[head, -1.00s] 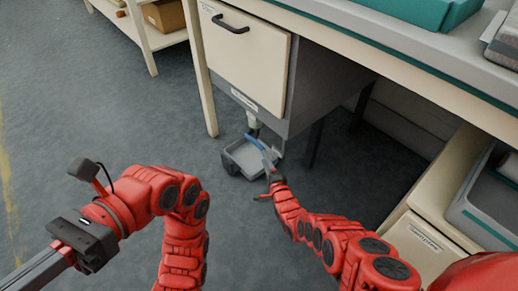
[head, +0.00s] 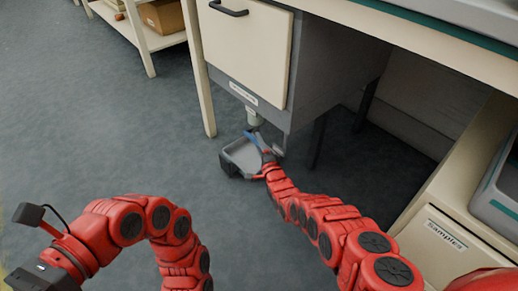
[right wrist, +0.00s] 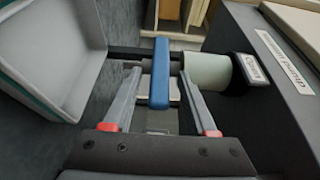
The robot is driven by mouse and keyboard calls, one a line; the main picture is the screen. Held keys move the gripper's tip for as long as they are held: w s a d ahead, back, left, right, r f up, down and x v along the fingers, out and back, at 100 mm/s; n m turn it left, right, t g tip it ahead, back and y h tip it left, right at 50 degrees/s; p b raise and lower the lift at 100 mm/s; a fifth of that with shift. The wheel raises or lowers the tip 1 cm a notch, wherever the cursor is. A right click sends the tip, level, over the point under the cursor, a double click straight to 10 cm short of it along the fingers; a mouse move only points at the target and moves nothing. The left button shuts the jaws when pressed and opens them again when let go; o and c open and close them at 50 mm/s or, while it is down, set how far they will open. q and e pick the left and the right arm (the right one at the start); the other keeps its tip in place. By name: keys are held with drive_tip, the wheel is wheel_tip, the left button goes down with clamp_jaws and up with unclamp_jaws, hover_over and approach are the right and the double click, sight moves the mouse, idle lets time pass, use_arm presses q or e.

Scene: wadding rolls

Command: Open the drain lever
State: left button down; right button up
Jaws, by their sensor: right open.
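The blue drain lever (head: 249,136) shows in the head view just below the pale outlet pipe (head: 253,117) under the grey cabinet. In the right wrist view the lever (right wrist: 160,72) lies crosswise to the pale pipe (right wrist: 206,72). My right gripper (head: 262,152) is at the lever. In the right wrist view its two fingers (right wrist: 160,85) stand open on either side of the lever, with gaps visible. Whether the fingertips touch it is unclear. My left wrist is at the lower left of the head view; its fingers are cut off by the edge.
A grey tray (head: 229,167) sits on the floor under the outlet; it also fills the upper left of the right wrist view (right wrist: 92,50). The cabinet (head: 330,75) and a table leg (head: 204,100) are close by. A "Samples" drawer (head: 440,250) is at right.

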clamp_jaws()
idle(0.4)
idle(1.1)
